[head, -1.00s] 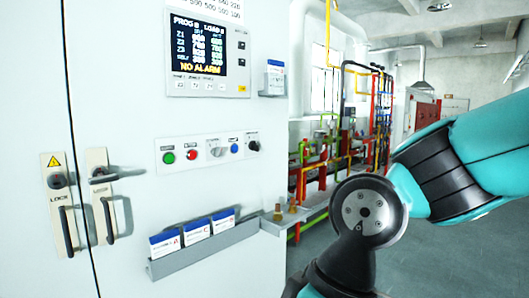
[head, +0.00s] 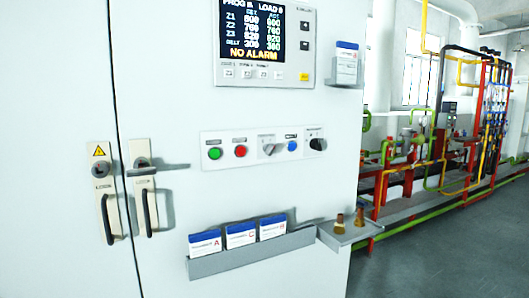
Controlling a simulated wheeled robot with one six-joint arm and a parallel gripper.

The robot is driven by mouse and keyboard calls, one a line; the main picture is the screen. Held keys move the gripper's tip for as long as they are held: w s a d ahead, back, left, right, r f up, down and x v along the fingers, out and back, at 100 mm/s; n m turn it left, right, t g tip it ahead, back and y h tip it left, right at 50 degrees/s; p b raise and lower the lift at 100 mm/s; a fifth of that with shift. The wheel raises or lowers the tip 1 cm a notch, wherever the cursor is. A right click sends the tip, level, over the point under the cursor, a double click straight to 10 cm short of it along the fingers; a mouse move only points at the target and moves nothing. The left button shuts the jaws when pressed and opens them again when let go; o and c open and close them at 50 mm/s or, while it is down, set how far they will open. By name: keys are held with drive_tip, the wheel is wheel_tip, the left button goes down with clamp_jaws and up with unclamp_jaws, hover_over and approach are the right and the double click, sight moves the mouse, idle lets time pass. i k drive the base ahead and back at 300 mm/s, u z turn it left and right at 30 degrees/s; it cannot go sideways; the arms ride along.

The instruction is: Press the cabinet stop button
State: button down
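The cabinet (head: 290,195) is a pale grey-white upright box with a small control strip (head: 264,144) on its front. On the strip, from the left, are a green button (head: 215,153), a red button (head: 240,151), a grey rotary switch (head: 268,149), a blue button (head: 292,146) and a black rotary knob (head: 318,144). The labels above them are too small to read; the red one looks like the stop button. Nothing covers the strip. My gripper and arm are not in view.
A display panel (head: 264,44) reading NO ALARM is above the strip. A card rack (head: 250,257) sticks out below, beside a small shelf (head: 350,232) holding two brass pieces. Door handles (head: 106,205) project at left. Open floor (head: 450,255) and coloured pipes lie right.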

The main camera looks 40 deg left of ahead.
sight(240, 151)
drive_tip(key=i, duration=1.2)
drive_tip(key=u, duration=2.05)
